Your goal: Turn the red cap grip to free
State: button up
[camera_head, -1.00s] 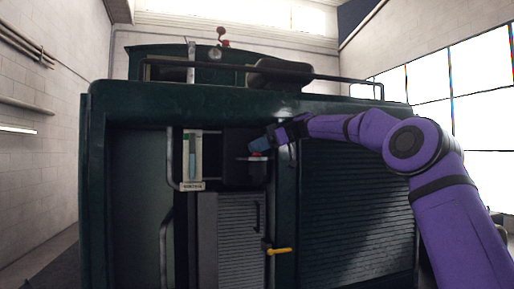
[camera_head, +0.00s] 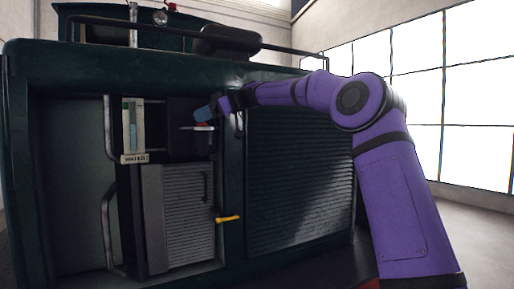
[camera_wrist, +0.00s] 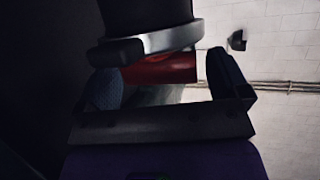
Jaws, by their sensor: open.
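The red cap grip (camera_wrist: 165,70) shows in the wrist view as a dark red piece below a black and silver band (camera_wrist: 150,42). My gripper (camera_wrist: 165,84) is open, with one finger to the left of the red grip and the other to its right. A gap shows on the right side; contact on the left cannot be told. The grip's markings are not visible.
A glass gauge with a label plate (camera_head: 134,130) stands left of the recess. A yellow handle (camera_head: 229,218) sticks out below. A louvred panel (camera_head: 300,175) lies to the right, behind my arm.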

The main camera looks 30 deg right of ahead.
jog(key=m+t+h, duration=0.2)
jog(key=m+t, duration=0.2)
jog(key=shift+t, duration=0.3)
jog(key=m+t+h, duration=0.2)
jog(key=m+h, duration=0.1)
jog(key=shift+a+m+t, duration=0.1)
jog(key=shift+m+t, duration=0.3)
jog(key=shift+m+t+h, duration=1.1)
jog(key=shift+m+h, duration=0.9)
jog(key=shift+h, duration=0.1)
jog(key=shift+m+h, duration=1.4)
jog(key=shift+h, duration=0.3)
jog(key=shift+s+r, duration=0.1)
jog(key=shift+s, duration=0.05)
jog(key=f+v, duration=0.1)
jog(key=v, duration=1)
jog(key=s+d+f+g, duration=0.2)
jog(key=s+f, duration=0.4)
jog(key=s, duration=0.4)
jog(key=s+d+f+g+h, duration=0.1)
jog(key=s+d+f+g, duration=0.1)
jog(key=s+f, duration=0.4)
jog(key=shift+s+d+f, duration=0.25)
jog(key=shift+s+d, duration=0.6)
jog(key=shift+s, duration=1.25)
